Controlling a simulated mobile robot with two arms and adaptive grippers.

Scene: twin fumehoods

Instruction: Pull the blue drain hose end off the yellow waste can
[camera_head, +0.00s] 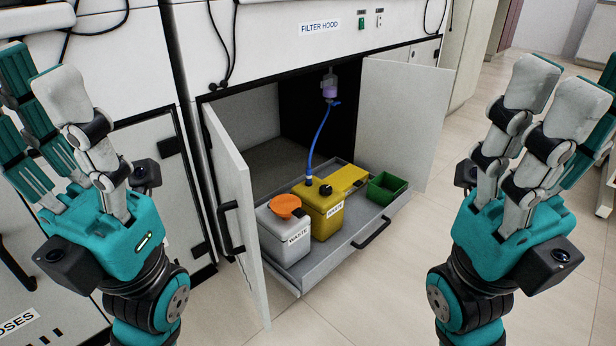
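The blue drain hose (319,137) hangs from a clear fitting with purple contents (330,91). Its lower end (309,180) sits on top of the yellow waste can (325,220), next to a black cap. The can is labelled WASTE and stands upright on the pulled-out grey drawer tray (283,268). My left gripper (45,75) is raised at the left, fingers up and spread, empty. My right gripper (575,88) is raised at the right, fingers up and apart, empty. Both are well away from the can and hose.
A white waste can with an orange lid (285,222) stands left of the yellow can. A yellow box (347,178) and green bin (386,187) are behind and right. Open cabinet doors flank the tray, left (240,220) and right (403,115). The floor in front is clear.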

